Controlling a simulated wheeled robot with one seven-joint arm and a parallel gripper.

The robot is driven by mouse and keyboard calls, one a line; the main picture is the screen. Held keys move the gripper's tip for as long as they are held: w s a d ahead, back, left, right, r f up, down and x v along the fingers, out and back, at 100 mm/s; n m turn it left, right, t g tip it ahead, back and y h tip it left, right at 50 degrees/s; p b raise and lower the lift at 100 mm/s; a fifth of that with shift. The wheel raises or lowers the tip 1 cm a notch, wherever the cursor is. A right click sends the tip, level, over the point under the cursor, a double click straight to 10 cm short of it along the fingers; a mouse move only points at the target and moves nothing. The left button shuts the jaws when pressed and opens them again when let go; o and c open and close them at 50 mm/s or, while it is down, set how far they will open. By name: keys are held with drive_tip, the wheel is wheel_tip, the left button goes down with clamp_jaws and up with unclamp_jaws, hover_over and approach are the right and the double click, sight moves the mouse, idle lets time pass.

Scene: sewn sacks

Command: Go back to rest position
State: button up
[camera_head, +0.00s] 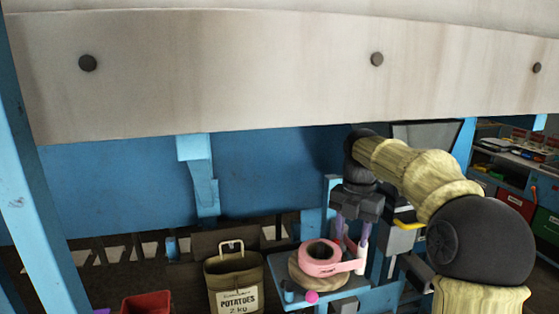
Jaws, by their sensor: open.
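My gripper (351,238) hangs with its fingers pointing down, just behind and above a pink tape roll (321,250). Its two purplish fingers are apart, and I see nothing held between them. The tape roll lies on a round wooden disc (302,279) on a small light-blue stand. My arm reaches in from the lower right and bends down at the wrist. An olive sack (221,272) labelled "POTATOES 2 kg" stands upright to the left of the stand, with a pale handle-like loop at its top.
A large whitish panel (230,80) with dark bolts spans the top, above a blue panel (110,195). A red bin (147,303) sits at the lower left. A small pink ball (312,297) lies at the stand's front. Shelves with coloured bins (515,200) stand at the right.

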drive_tip(key=s+a+f+m+t+b, duration=0.1)
drive_tip(key=s+f+m+b, duration=0.4)
drive_tip(key=s+f+m, duration=1.7)
drive_tip(key=f+m+t, duration=0.1)
drive_tip(key=f+m, duration=0.1)
drive_tip(key=m, duration=0.5)
drive_tip(key=shift+a, duration=0.2)
drive_tip(key=shift+w, duration=0.15)
drive_tip(key=shift+d, duration=0.15)
drive_tip(key=shift+s, duration=0.2)
drive_tip(key=shift+c, duration=0.4)
